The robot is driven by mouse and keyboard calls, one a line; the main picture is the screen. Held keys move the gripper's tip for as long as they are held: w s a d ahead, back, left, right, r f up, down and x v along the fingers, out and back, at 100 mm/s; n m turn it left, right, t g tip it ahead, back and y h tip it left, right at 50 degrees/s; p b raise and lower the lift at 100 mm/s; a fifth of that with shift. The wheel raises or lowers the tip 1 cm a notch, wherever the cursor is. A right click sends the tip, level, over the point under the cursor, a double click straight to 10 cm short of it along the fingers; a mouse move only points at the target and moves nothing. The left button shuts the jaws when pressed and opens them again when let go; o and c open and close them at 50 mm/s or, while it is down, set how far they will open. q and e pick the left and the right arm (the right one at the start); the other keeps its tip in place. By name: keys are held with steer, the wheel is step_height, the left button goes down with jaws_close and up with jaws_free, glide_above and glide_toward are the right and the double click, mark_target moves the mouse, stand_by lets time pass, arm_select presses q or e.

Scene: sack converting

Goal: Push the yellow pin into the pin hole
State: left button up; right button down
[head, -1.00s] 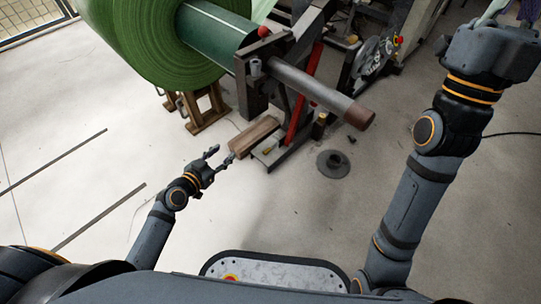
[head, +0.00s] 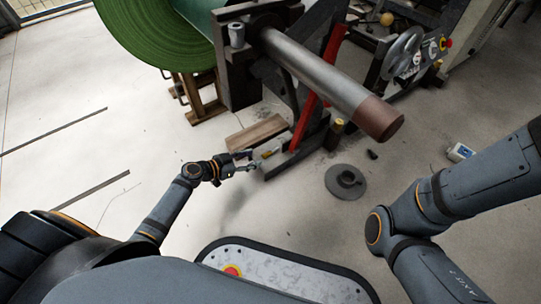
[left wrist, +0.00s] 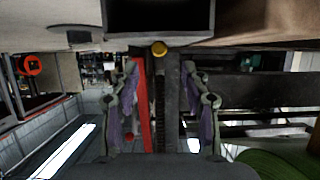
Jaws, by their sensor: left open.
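My left gripper (head: 250,162) is open and empty, low beside the front end of the machine stand's base. In the left wrist view its two fingers (left wrist: 162,88) are spread apart. A small round yellow end, which looks like the yellow pin (left wrist: 159,49), shows above the gap between the fingers, near the dark upright. It is not between the fingertips. In the head view the pin is too small and too close to the gripper to make out clearly. I cannot make out the pin hole. My right gripper is outside the head view; only its arm shows.
A wooden block (head: 256,133) lies beside the stand base. A red bar (head: 318,85) slopes above it, and a thick roller (head: 330,80) juts overhead. A dark round flanged piece (head: 345,181) lies on the floor. A green roll (head: 160,35) hangs behind. Floor at left is mostly clear.

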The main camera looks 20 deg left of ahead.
mark_target(265, 155)
arm_select(q)
steer(key=shift+w+d+f, duration=0.2)
steer(key=shift+w+d, duration=0.15)
steer(key=shift+w, duration=0.05)
steer(key=b+x, duration=0.3)
steer(key=x, duration=0.1)
steer(key=shift+w+d+f, duration=0.15)
steer(key=shift+f, duration=0.15)
steer(key=shift+w+d, duration=0.15)
steer(key=shift+w, duration=0.1)
steer(key=shift+r, duration=0.1)
steer(key=shift+c, duration=0.4)
jaws_close()
